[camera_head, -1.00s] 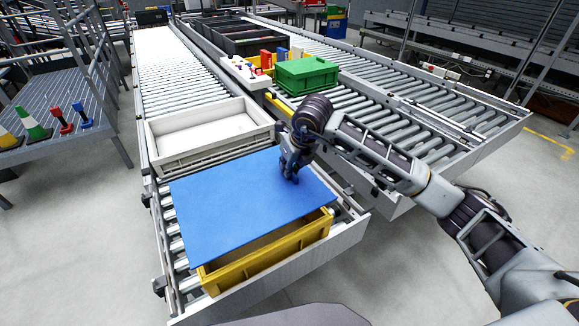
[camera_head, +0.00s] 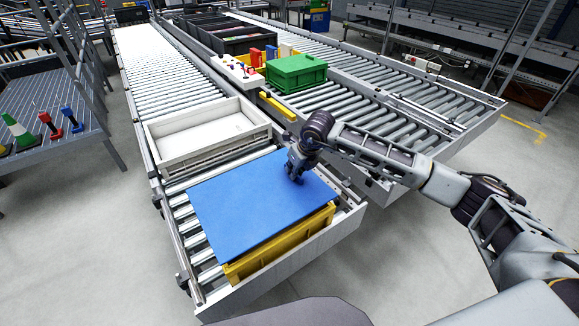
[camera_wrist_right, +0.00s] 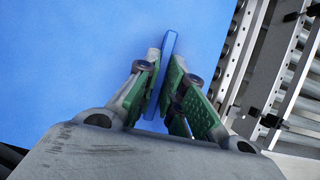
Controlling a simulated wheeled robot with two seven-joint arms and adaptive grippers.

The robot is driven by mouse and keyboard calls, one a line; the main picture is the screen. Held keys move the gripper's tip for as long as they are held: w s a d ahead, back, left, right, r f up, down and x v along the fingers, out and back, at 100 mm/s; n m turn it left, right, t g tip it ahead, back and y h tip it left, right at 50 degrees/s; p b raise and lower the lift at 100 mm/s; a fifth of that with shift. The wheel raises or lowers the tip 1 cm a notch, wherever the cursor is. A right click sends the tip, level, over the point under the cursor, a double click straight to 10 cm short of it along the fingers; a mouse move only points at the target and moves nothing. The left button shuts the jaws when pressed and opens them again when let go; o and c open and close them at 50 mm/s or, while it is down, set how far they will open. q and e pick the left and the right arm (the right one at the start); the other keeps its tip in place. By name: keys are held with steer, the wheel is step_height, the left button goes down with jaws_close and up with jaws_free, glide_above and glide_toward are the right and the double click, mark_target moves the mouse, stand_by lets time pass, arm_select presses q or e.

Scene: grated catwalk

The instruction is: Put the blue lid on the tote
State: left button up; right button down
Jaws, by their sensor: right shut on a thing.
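The blue lid (camera_head: 258,203) is a flat panel lying over the yellow tote (camera_head: 285,245) at the near end of the roller conveyor. It covers the tote's opening; the tote's yellow front wall shows below its near edge. From these views I cannot tell whether the lid is fully seated. My right gripper (camera_head: 296,174) is at the lid's far right part. In the right wrist view, its green-padded fingers (camera_wrist_right: 165,95) are shut on the lid's raised blue handle (camera_wrist_right: 168,60). My left gripper is not in view.
An empty white tote (camera_head: 208,132) stands right behind on the same conveyor. A green crate (camera_head: 297,72) and a white control box with buttons (camera_head: 237,72) are farther back. Cones and bollards (camera_head: 48,127) stand on the grated platform at left. Bare rollers lie left of the tote.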

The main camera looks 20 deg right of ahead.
steer(key=shift+d+f, duration=0.1)
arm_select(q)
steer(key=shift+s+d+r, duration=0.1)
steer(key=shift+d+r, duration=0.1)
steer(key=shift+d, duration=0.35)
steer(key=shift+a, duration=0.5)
